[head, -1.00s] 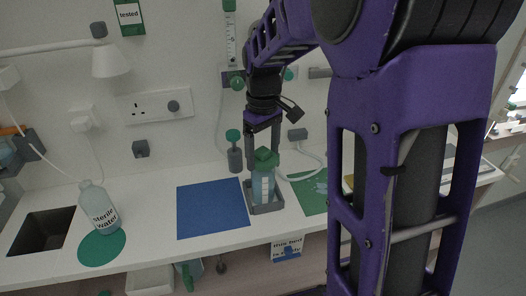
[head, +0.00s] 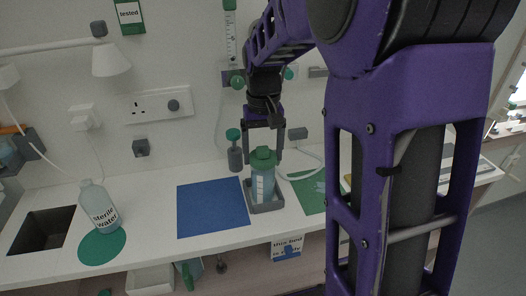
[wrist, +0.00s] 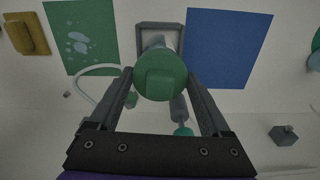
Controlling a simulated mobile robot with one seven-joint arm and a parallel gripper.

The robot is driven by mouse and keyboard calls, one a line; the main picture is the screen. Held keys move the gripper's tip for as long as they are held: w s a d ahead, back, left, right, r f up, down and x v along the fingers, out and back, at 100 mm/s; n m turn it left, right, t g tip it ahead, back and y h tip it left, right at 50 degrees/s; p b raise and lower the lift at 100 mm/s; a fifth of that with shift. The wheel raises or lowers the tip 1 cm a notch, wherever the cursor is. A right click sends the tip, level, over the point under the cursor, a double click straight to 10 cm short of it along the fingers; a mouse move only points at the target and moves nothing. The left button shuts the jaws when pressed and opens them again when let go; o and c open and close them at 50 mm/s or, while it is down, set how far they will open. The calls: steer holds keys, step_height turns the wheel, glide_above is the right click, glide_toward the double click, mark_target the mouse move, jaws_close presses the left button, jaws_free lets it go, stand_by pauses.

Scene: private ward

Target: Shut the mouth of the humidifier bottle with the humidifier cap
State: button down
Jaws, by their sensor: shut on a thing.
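The humidifier bottle (head: 262,187), translucent blue-green with a white label, stands upright in a grey holder (head: 265,209) on the counter. The green humidifier cap (head: 263,158) sits on top of the bottle, over its mouth. In the wrist view the cap (wrist: 160,76) is a round green disc with a raised grip, and it hides the mouth and most of the bottle. My gripper (head: 265,157) points down from above with a finger on either side of the cap, shut on it. Whether the cap is fully seated cannot be seen.
A blue mat (head: 212,207) lies left of the holder, and a green mat (head: 310,193) lies right. A sterile water bottle (head: 98,205) stands by a green disc (head: 102,247). A grey green-topped fitting (head: 234,152) and a pale tube (head: 305,165) are close behind.

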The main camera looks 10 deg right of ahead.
steer(key=m, duration=0.3)
steer(key=shift+m, duration=0.9)
steer(key=shift+m, duration=2.4)
steer(key=m, duration=0.4)
steer(key=shift+m, duration=0.4)
